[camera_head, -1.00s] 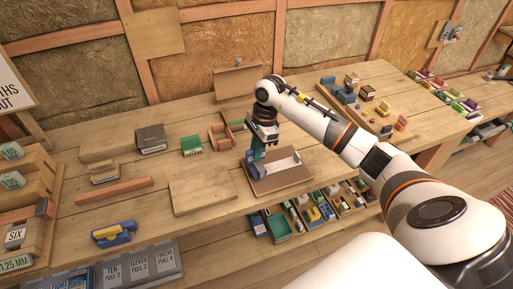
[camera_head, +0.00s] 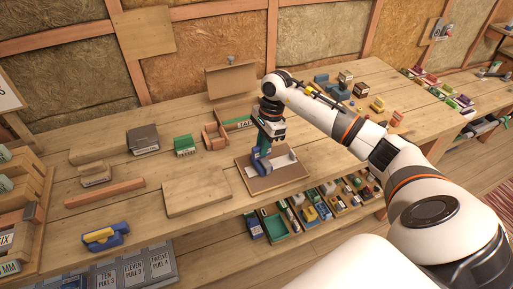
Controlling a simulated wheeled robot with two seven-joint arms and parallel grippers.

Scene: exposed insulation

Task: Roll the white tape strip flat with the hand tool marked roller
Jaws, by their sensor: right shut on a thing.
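My right gripper (camera_head: 268,134) is shut on a hand tool (camera_head: 263,155) with a green upper part and a blue lower part. I cannot read any marking on the tool. It is upright over the left part of a brown board (camera_head: 270,184) on the workbench. A white strip (camera_head: 284,162) lies on this board, just right of the tool. The tool's lower end hides the strip's left end, and I cannot tell whether it touches the strip. My left gripper is not in view.
A flat wooden board (camera_head: 196,191) lies left of the brown board. Several small blocks sit at the back right. Filled trays (camera_head: 276,229) are below the bench front.

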